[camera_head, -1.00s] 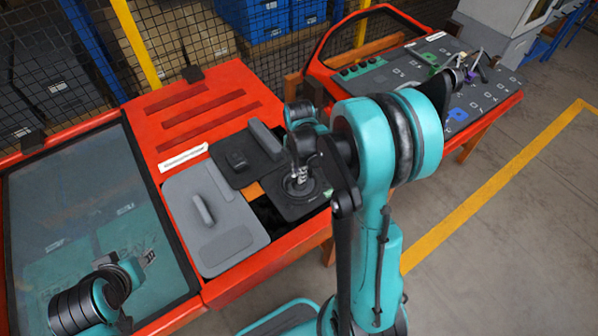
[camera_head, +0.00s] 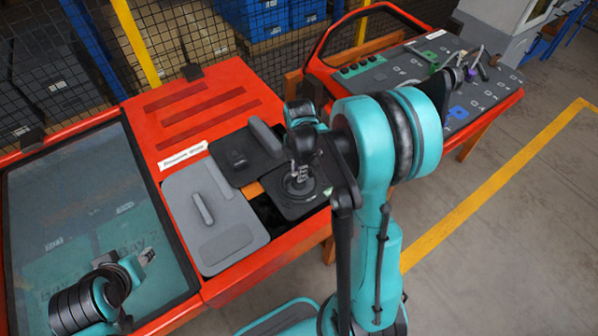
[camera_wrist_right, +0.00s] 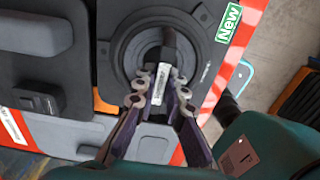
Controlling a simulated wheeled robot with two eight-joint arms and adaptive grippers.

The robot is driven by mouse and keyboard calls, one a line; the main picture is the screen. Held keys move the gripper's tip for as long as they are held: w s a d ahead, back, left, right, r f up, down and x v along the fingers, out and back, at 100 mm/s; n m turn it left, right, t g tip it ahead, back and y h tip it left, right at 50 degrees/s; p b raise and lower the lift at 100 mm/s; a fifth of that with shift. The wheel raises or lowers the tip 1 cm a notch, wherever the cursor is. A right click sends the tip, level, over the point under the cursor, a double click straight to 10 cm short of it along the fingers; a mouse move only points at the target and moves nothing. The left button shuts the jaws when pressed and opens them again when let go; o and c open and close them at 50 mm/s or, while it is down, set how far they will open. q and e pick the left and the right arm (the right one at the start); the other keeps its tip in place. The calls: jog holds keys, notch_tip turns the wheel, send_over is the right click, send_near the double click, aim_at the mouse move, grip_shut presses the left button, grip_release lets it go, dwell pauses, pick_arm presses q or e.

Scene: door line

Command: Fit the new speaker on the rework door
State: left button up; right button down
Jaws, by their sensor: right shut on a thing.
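The new speaker (camera_wrist_right: 137,48) is a round dark ringed part on a black square plate, beside a green "New" label (camera_wrist_right: 228,24). In the head view the speaker (camera_head: 299,186) sits near the front edge of the red panel. My right gripper (camera_wrist_right: 160,85) points down at its middle and is shut on a dark upright grip there, with a small white tag between the fingers. I cannot tell whether the speaker is clear of its plate. A red door (camera_head: 318,65) with a window opening lies at the back right. My left gripper (camera_head: 146,257) hangs over the glass; its jaw state is unclear.
Grey (camera_head: 214,216) and black (camera_head: 240,158) plates with raised handles lie beside the speaker. A dark panel with clips and cables (camera_head: 440,85) covers the back-right door. A wire fence (camera_head: 60,75) stands behind. The floor at right is clear.

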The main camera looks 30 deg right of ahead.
jog(key=shift+f+b, duration=1.35)
jog(key=shift+f, duration=0.3)
jog(key=shift+s+f, duration=0.1)
jog(key=c, duration=1.5)
grip_release()
notch_tip(320, 180, up, 12)
